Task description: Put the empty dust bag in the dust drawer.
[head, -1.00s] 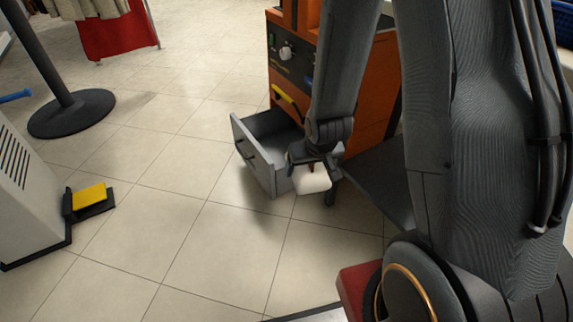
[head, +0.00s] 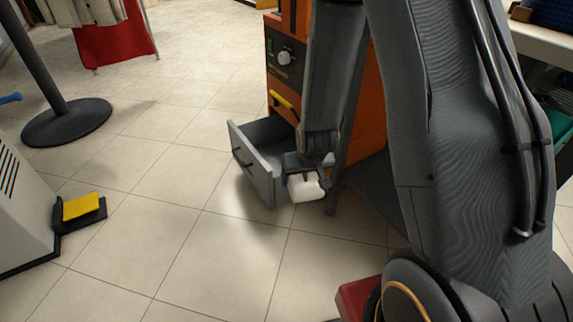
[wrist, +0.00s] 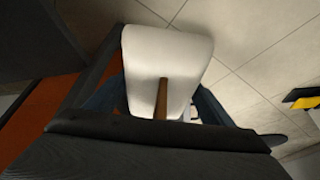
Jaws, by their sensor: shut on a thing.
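The dust bag (head: 306,191) is a small white, soft-edged block. My gripper (head: 307,180) is shut on it and holds it up beside the front right end of the open drawer. In the wrist view the white bag (wrist: 165,60) fills the middle, with a brown strip on its face, between the fingers. The dust drawer (head: 252,165) is grey and pulled out from the low part of the orange machine (head: 285,75). The part of its inside that shows is dark and looks empty. My arm hides its right part.
A yellow pedal (head: 82,207) juts from a pale cabinet (head: 22,205) at the left. A round black stand base (head: 67,122) is behind it. A red cloth (head: 112,40) hangs at the back. The tiled floor left of the drawer is clear.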

